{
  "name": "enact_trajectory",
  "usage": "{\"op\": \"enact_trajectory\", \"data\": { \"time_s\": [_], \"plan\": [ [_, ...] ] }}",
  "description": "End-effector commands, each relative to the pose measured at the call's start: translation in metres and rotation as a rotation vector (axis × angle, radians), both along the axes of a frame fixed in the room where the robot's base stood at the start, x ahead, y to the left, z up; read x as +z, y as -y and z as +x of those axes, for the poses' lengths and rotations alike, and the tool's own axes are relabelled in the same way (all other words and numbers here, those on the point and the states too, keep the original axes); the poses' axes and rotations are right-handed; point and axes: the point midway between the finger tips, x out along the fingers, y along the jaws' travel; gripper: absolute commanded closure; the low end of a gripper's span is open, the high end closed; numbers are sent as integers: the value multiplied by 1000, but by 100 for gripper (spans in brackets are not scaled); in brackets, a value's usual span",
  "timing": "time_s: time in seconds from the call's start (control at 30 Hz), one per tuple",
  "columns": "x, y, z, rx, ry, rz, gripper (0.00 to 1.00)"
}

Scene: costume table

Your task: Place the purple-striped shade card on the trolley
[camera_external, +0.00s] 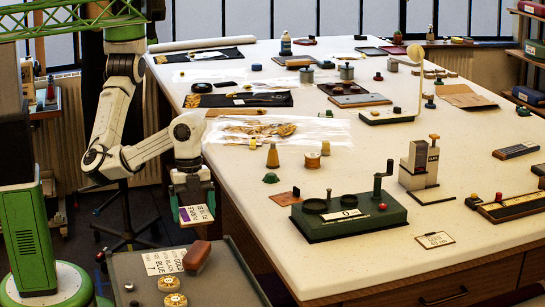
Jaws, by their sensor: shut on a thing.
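My gripper (191,197) is shut on the purple-striped shade card (197,214), a small pale card with dark lettering and a purple band at its left end. The card hangs in the air, tilted, just off the left edge of the big table. It shows above the far part of the trolley (231,283), whose grey top is at the bottom left, and looks apart from it. The fingertips are small here and partly hidden by the card.
On the trolley, lettered cards (164,262), a reddish-brown block (197,256) and round yellow tins (172,284) crowd the left and middle. Its right side is bare. The white table (330,270) carries a green device (348,216) near its front edge.

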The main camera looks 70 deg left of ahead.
Motion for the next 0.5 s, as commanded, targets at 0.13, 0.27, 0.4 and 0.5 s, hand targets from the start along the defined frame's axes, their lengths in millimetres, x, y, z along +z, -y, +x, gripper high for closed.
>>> {"op": "enact_trajectory", "data": {
  "time_s": [0.13,0.27,0.4,0.5],
  "plan": [
    [-8,3,-41,0,-4,-3,43],
    [-12,5,-56,6,-8,-5,43],
    [-23,15,-51,10,-9,-5,43],
    [-32,29,-41,11,-9,-4,43]
  ]
}}
